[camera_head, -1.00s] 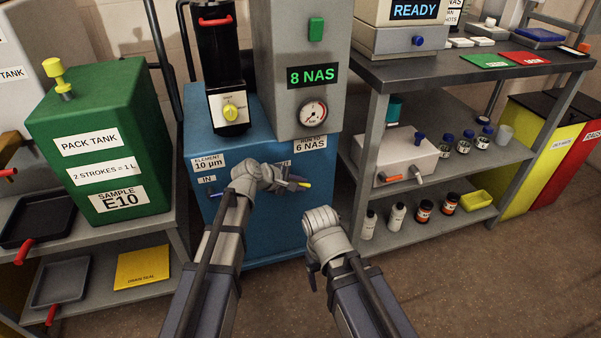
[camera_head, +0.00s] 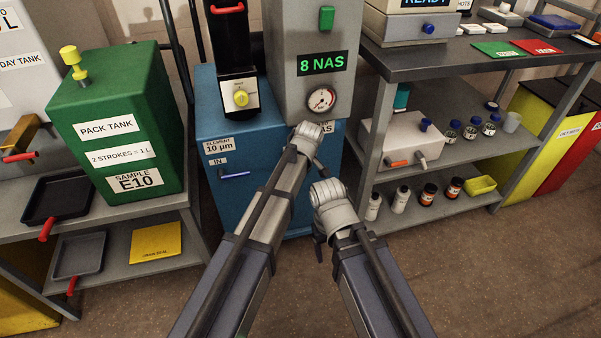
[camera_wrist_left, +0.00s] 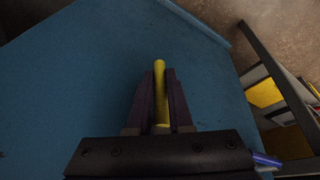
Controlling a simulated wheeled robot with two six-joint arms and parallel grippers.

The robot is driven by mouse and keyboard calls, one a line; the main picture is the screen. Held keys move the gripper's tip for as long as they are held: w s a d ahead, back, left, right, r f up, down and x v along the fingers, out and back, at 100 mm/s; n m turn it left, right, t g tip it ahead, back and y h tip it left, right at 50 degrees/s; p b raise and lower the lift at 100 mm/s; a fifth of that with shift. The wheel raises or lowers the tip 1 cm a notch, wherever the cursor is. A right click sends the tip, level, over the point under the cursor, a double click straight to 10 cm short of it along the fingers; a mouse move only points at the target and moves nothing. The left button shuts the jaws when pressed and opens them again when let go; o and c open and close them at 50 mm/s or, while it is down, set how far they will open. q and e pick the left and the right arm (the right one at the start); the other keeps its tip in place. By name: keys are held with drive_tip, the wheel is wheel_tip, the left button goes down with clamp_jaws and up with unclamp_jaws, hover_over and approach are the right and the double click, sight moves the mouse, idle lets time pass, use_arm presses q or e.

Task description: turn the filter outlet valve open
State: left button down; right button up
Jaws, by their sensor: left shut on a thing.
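The blue filter unit (camera_head: 222,130) stands in the middle, with a blue lever (camera_head: 236,174) beside its IN label. A yellow lever (camera_wrist_left: 160,80) stands between the fingers in the left wrist view, against the unit's blue face. My left gripper (camera_wrist_left: 160,98) is shut on it. In the head view my left wrist (camera_head: 307,138) is in front of the unit, below the gauge, and hides the yellow lever and most of the label there. My right gripper (camera_head: 319,243) hangs in front of the unit's lower right; its finger opening cannot be made out.
The green pack tank (camera_head: 115,130) stands left, on a shelf stand. A grey rack (camera_head: 455,160) with bottles stands right. The floor in front is clear.

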use_arm(q)
drive_tip(key=shift+s+a+f+g+y, duration=0.2)
drive_tip(key=shift+a+g+y, duration=0.1)
drive_tip(key=shift+y, duration=0.5)
use_arm(e)
drive_tip(key=shift+f, duration=0.3)
use_arm(q)
drive_tip(key=shift+r, duration=0.1)
drive_tip(key=c, duration=0.8)
unclamp_jaws()
drive_tip(key=shift+a, duration=0.1)
drive_tip(key=shift+c, duration=0.2)
drive_tip(key=shift+r, duration=0.15)
use_arm(e)
drive_tip(key=shift+r, duration=0.1)
